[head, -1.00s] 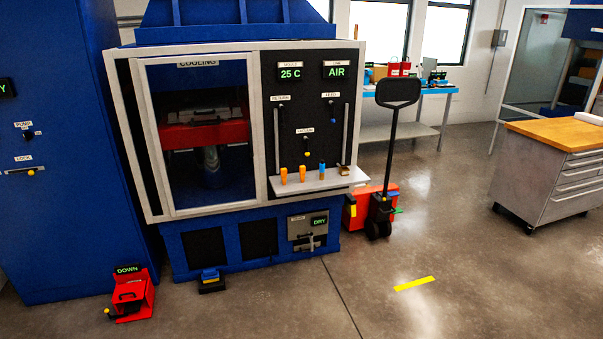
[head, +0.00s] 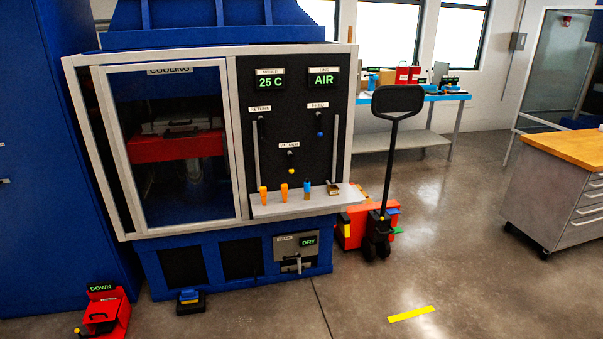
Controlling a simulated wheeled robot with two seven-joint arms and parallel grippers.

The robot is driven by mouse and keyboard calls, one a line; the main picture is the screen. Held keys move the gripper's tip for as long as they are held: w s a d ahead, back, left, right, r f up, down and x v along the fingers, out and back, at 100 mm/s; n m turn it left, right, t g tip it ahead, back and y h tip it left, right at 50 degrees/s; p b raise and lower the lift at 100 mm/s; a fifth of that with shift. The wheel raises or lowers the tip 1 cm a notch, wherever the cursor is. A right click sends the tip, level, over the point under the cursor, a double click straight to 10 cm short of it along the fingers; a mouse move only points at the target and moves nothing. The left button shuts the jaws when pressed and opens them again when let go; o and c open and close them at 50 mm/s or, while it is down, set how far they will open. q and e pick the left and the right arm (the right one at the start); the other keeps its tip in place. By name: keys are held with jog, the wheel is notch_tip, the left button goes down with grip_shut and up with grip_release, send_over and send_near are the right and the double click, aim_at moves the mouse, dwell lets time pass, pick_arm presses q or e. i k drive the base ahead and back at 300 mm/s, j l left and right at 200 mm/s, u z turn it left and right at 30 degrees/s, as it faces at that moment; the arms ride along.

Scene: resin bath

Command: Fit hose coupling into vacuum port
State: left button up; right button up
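The blue press machine stands at centre left, with a black panel to the right of its glass door. The vacuum port (head: 290,155) is a small fitting under the VACUUM label, low in the middle of the panel. Below it, a grey shelf (head: 322,201) holds two orange couplings (head: 263,195) (head: 284,192), a blue-topped coupling (head: 307,189) and a small brass-coloured block (head: 333,188). At this size I cannot tell which piece is the vacuum hose coupling. RETURN and FEED fittings sit higher on the panel, with hose-like grey vertical bars. Neither gripper is in view.
A red pallet jack (head: 380,225) with a tall black handle stands right of the machine. A blue-topped foot pedal (head: 190,300) and a red pedal box (head: 103,312) are on the floor in front. A wood-topped cabinet (head: 565,190) is at right. The floor between is clear.

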aim_at(291, 122)
jog(key=i+l+u, duration=0.2)
jog(key=i+l, duration=0.3)
jog(key=i, duration=0.55)
jog(key=i+l+u, duration=0.2)
jog(key=i+l, duration=0.5)
jog(key=i, duration=0.3)
jog(key=i+l+u, duration=0.15)
jog(key=i+l, duration=0.65)
jog(key=i, duration=0.1)
